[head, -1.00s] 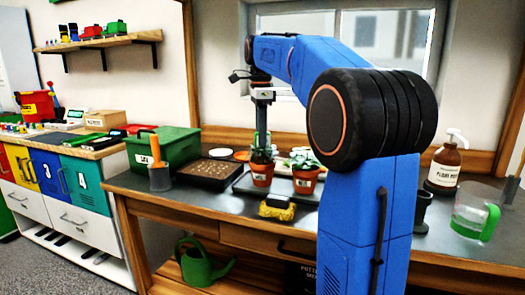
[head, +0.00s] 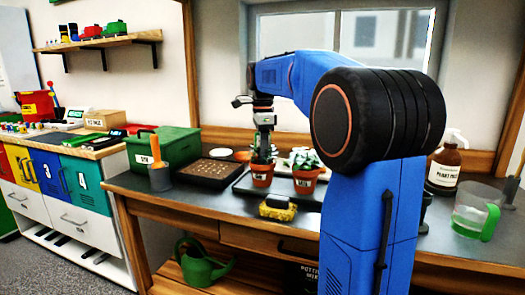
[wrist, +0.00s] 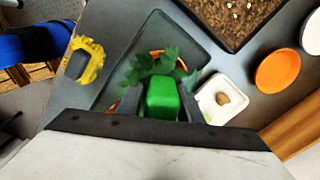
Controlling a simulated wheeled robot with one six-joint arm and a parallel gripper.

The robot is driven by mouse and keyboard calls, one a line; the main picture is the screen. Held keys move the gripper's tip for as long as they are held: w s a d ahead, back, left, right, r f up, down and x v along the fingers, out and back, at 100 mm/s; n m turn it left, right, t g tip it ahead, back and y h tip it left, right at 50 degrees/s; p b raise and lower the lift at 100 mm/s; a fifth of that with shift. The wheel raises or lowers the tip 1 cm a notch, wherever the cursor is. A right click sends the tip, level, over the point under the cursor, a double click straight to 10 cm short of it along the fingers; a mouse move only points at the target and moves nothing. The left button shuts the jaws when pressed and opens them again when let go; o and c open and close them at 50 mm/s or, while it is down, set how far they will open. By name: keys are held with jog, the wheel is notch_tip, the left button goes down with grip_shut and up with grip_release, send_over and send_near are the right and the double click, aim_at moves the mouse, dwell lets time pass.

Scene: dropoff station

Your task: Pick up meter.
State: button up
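A bright green block, which looks like the head of the meter (wrist: 162,99), stands among the leaves of a potted plant in the wrist view. My gripper (head: 263,153) points down over the left terracotta pot (head: 262,179) in the head view. In the wrist view its dark fingers lie on either side of the green block. I cannot tell whether they touch it. The meter's lower part is hidden by my gripper and the leaves. In the head view I cannot make out the meter clearly.
A second potted plant (head: 304,183) stands close to the right on the dark tray. A yellow sponge brush (head: 277,208) lies in front. A seed tray (head: 210,173) and green box (head: 172,151) are to the left. A spray bottle (head: 443,167) and clear jug (head: 470,218) are right.

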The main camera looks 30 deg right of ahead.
grip_shut()
jog(key=shift+r, duration=8.5)
